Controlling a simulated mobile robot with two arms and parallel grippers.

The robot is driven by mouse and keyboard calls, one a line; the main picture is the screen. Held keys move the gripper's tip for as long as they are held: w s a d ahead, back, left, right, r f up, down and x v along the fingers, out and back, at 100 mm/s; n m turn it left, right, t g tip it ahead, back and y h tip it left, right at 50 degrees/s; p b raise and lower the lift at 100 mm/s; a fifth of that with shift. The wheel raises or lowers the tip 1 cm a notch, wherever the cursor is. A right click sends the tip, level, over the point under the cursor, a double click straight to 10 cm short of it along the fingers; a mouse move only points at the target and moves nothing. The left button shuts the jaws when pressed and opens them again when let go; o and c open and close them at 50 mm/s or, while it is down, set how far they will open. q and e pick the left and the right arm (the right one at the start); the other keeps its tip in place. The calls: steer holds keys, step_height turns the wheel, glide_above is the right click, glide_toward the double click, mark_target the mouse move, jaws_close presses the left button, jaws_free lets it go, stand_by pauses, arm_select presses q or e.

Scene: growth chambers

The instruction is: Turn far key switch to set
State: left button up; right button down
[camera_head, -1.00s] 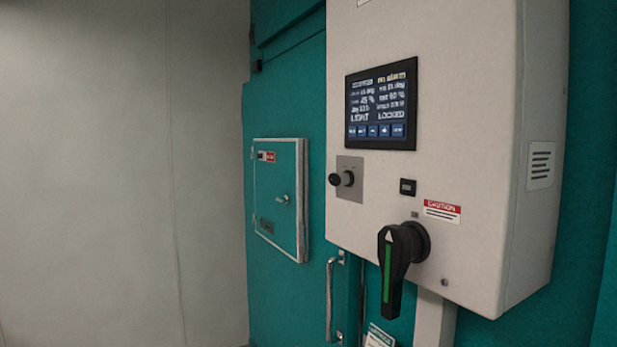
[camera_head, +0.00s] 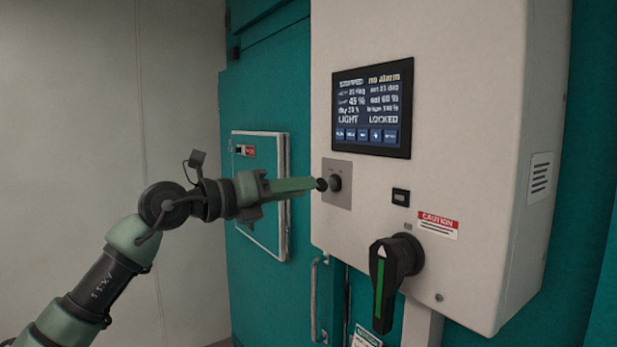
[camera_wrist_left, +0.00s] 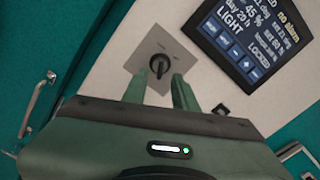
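The key switch (camera_head: 335,183) is a black knob on a square grey plate (camera_head: 336,197), on the white control box left of and below the screen. In the left wrist view the key switch (camera_wrist_left: 160,65) shows just beyond the fingertips, roughly in line with the gap between them. My left gripper (camera_head: 314,184) points at it from the left, with its tips close to the knob. In the left wrist view my left gripper (camera_wrist_left: 160,84) is open and its gap looks empty. I cannot tell whether the tips touch the knob. My right gripper is not in view.
The screen (camera_head: 372,107) reads "LIGHT" and "LOCKED". A large black rotary handle with a green stripe (camera_head: 384,287) hangs below, beside a caution label (camera_head: 437,224). A small teal hatch (camera_head: 271,230) lies behind my left gripper. A vertical door handle (camera_head: 315,300) is below.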

mark_target(325, 184)
arm_select(q)
steer(key=p+x, duration=0.1)
steer(key=x, duration=0.2)
jaws_close()
